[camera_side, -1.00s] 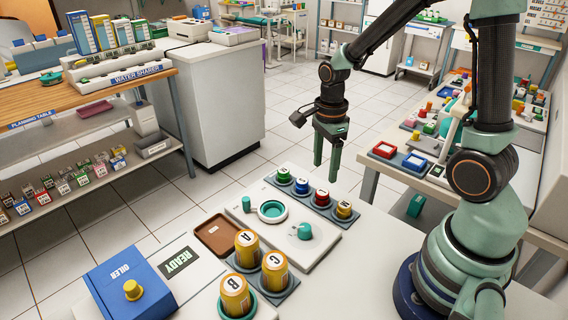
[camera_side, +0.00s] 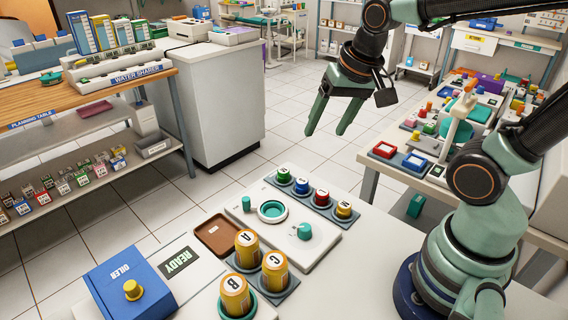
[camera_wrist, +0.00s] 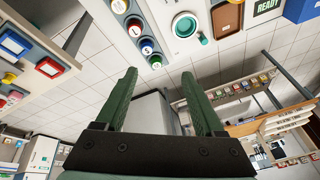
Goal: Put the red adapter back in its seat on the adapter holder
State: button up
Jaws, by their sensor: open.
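The red adapter (camera_side: 322,197) stands upright in the row on the dark adapter holder (camera_side: 312,203), between a blue adapter (camera_side: 301,186) and a yellow adapter (camera_side: 343,210). It looks seated like its neighbours. A green adapter (camera_side: 284,176) is at the row's far end. In the wrist view the red adapter (camera_wrist: 134,28) is at the top, in line with the others. My gripper (camera_side: 327,131) is open and empty, tilted, above and apart from the holder. Its two fingers also show in the wrist view (camera_wrist: 160,75) with nothing between them.
A white unit (camera_side: 256,232) with a round teal-rimmed port (camera_side: 271,211) and teal knob (camera_side: 304,231) adjoins the holder. Yellow canisters A (camera_side: 247,249), B (camera_side: 235,295) and C (camera_side: 274,271), a brown tray (camera_side: 214,245) and a blue oiler (camera_side: 126,290) stand nearby. Air around my gripper is clear.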

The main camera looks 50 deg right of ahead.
jog(key=n, duration=0.2)
jog(key=s+a+r+n+t, duration=0.1)
jog(key=n, duration=0.1)
jog(key=r+n, duration=0.1)
jog(key=n, duration=0.1)
jog(key=shift+s+a, duration=0.25)
dwell(0.9)
